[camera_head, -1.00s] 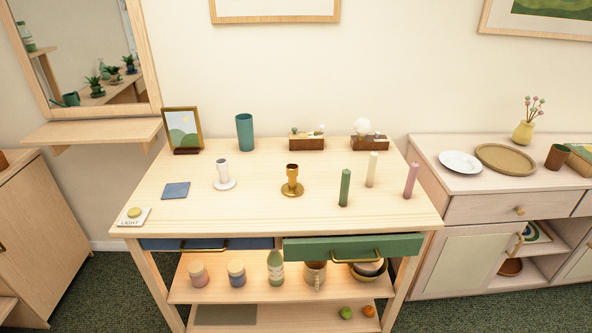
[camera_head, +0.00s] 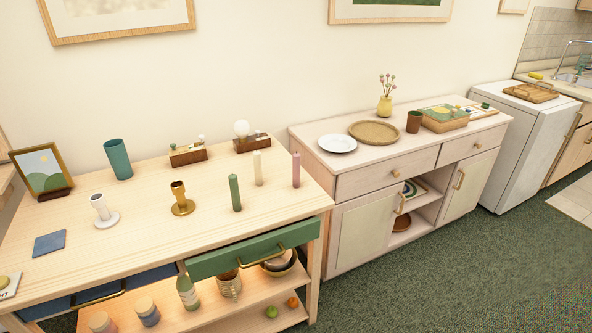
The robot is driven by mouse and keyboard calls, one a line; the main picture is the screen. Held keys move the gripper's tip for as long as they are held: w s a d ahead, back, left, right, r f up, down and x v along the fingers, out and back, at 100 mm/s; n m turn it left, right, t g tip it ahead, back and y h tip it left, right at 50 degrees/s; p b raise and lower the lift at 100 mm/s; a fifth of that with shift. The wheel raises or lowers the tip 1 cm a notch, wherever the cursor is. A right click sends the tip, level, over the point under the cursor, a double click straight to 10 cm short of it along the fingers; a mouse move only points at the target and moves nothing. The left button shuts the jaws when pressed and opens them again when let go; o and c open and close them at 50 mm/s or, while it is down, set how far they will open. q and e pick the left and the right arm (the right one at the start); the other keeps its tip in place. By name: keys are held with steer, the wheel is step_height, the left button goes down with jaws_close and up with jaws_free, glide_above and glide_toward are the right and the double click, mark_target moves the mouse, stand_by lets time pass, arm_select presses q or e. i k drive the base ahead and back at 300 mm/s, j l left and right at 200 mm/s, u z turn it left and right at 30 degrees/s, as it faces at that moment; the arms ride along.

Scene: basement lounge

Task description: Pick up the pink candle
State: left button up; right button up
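The pink candle (camera_head: 296,170) stands upright near the right end of the wooden table (camera_head: 150,235). A cream candle (camera_head: 258,168) and a green candle (camera_head: 235,192) stand upright to its left. A brass candle holder (camera_head: 181,199) and a white candle holder (camera_head: 103,211) stand further left, both with no candle in them. Neither of my grippers shows in the head view.
A green drawer (camera_head: 250,250) at the table's front sticks out slightly. A pale sideboard (camera_head: 360,185) with a white plate (camera_head: 338,144) and a round tray (camera_head: 374,132) stands right of the table. The green carpet (camera_head: 440,265) in front of the sideboard is clear.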

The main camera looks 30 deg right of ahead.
mark_target(296, 157)
steer(key=l+u, duration=0.15)
steer(key=u, duration=0.5)
steer(key=l+u, duration=0.65)
steer(key=l, duration=0.2)
steer(key=l+u, duration=0.15)
steer(key=l, duration=0.3)
steer(key=k+l+u, duration=0.1)
steer(key=l, duration=0.4)
steer(key=k+l, duration=0.1)
steer(key=l, duration=0.4)
steer(key=k+l, duration=0.1)
steer(key=l, duration=0.35)
steer(key=k+l+u, duration=0.1)
steer(key=l, duration=0.4)
